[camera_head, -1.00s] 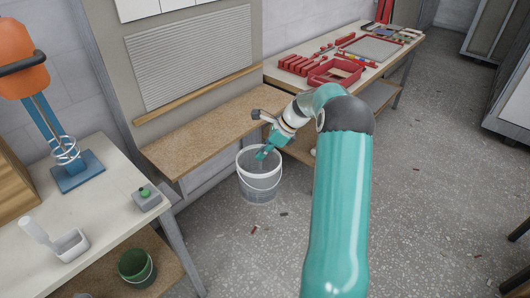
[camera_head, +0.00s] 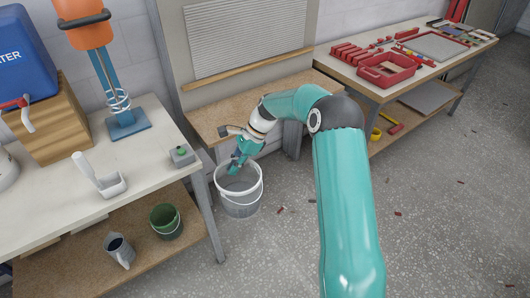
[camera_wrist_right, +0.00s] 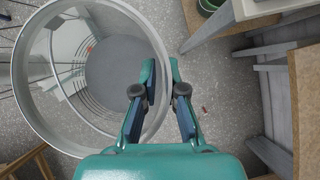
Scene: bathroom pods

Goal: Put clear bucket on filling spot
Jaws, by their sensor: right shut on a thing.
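The clear bucket (camera_head: 240,207), see-through with a pale rim, hangs or stands upright beside the left bench's front leg. Whether it touches the floor is unclear. My right gripper (camera_head: 234,166) reaches down to its rim. In the right wrist view, my right gripper (camera_wrist_right: 160,88) is shut on the rim's wall, one finger inside and one outside, and the bucket (camera_wrist_right: 40,125) fills the left side. A blue tank marked WATER (camera_head: 22,50) with a red-handled tap (camera_head: 22,104) stands on a wooden block at far left. I cannot make out a marked filling spot. My left gripper is not in view.
The left bench (camera_head: 60,195) holds a white scoop and a small grey box with a green button (camera_head: 182,155). A red tray (camera_head: 388,72) lies on the right-hand table. Floor at right is open.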

